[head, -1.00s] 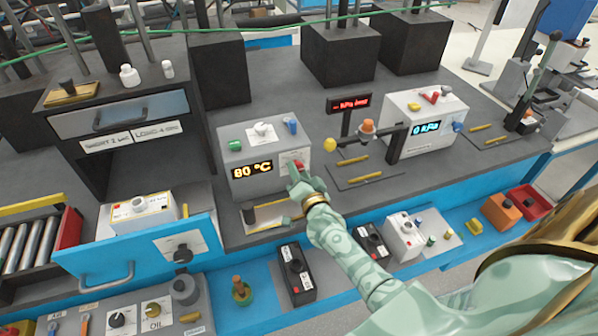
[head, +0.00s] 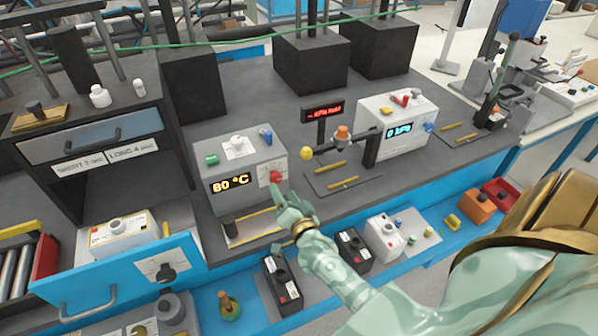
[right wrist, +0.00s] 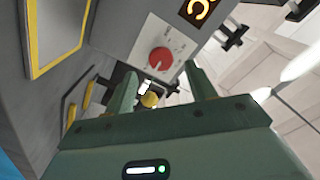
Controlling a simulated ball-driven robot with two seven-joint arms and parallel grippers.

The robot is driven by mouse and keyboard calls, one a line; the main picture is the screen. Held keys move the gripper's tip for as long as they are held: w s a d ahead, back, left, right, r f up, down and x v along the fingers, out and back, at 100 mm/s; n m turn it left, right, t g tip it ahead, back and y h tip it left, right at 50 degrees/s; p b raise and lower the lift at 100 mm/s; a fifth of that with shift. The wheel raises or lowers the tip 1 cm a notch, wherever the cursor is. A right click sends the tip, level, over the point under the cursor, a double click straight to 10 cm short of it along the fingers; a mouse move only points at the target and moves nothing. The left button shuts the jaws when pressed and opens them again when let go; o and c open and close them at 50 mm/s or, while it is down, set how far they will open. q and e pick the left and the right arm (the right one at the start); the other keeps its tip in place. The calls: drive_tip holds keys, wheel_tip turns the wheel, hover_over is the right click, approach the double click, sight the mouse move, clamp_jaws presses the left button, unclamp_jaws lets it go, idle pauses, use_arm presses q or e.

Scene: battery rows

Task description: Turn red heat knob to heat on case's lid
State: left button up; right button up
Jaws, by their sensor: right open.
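The red heat knob (head: 276,177) sits on a white label plate on the front of a grey case (head: 222,200), beside a display reading 80 °C. In the right wrist view the red knob (right wrist: 161,59) shows as a round dial with a pointed tip, ahead of the fingertips. My right gripper (head: 283,200) is just below and in front of the knob, apart from it. In the right wrist view the gripper (right wrist: 160,82) has its fingers spread with nothing between them. The case's lid cannot be made out for certain. My left gripper is out of view.
A white knob (head: 238,142), a green knob (head: 211,159) and a blue knob (head: 266,134) stand on top of the case. An open blue drawer (head: 120,285) is at left. A white 0 kPa box (head: 390,152) stands to the right. Black batteries (head: 283,285) lie below.

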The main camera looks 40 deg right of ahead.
drive_tip(key=v, duration=1.1)
drive_tip(key=shift+p, duration=0.35)
